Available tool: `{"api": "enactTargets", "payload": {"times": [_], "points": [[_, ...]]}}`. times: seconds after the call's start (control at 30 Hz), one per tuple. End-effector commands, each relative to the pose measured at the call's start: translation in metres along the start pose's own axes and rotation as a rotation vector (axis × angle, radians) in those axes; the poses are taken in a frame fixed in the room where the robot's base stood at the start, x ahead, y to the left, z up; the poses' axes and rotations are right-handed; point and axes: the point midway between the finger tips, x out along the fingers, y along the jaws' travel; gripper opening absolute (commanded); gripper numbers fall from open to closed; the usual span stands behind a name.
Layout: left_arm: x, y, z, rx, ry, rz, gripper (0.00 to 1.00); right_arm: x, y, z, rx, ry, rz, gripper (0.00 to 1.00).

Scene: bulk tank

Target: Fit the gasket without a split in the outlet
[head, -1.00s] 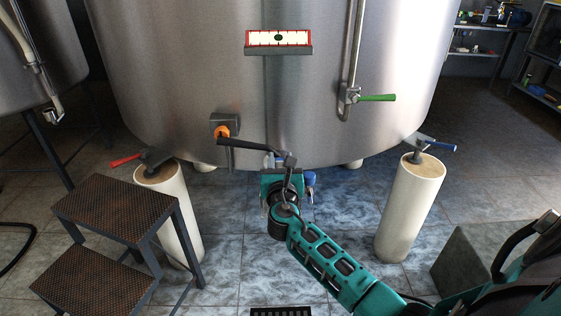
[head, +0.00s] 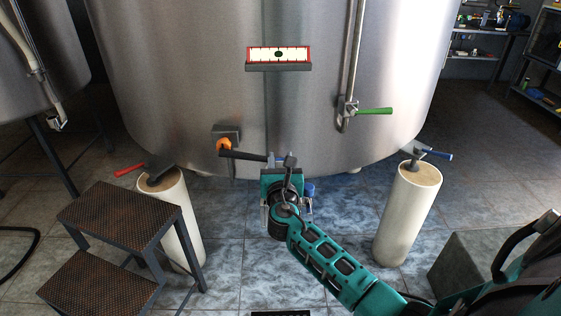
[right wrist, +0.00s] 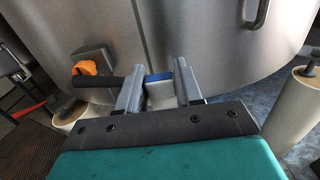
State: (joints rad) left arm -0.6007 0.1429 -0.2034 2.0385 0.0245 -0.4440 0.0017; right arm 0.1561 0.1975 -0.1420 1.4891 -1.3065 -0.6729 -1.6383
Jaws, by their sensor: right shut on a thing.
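My right gripper (head: 279,160) is in front of the lower tank wall, low at the middle. In the right wrist view it (right wrist: 160,90) is shut on a small pale block with a blue top (right wrist: 159,88). I cannot tell whether this is a gasket, or whether it has a split. A grey fitting on the tank (head: 226,131) has an orange part (head: 225,146) and a dark bar (head: 243,154) reaching right, close to the gripper's left finger. I cannot tell whether they touch. I see no clear outlet opening. My left gripper is out of view.
A white post (head: 183,220) bears a red-handled part (head: 130,169); another post (head: 408,215) bears a blue-handled part (head: 435,154). Metal steps (head: 115,218) stand at left. A green handle (head: 374,111) and a framed gauge (head: 279,56) are on the tank (head: 185,70).

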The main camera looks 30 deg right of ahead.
Motion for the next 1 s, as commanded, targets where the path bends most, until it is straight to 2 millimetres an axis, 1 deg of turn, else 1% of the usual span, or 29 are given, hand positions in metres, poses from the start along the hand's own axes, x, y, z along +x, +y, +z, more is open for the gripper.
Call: {"api": "enactTargets", "payload": {"times": [0.03,0.43,0.77,1.0], "points": [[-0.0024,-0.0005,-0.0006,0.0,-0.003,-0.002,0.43,0.0001,0.0,0.0034,0.0,0.0,0.0,0.0],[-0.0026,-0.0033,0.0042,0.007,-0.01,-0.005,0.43,0.0002,-0.0001,0.0028,0.0,-0.001,0.0,0.0],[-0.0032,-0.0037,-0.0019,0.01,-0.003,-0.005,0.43,0.0001,-0.0002,0.0035,-0.001,-0.001,0.0,0.0],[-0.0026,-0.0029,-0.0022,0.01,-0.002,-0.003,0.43,0.0001,-0.0002,0.0029,0.0,-0.001,0.0,0.0]]}}
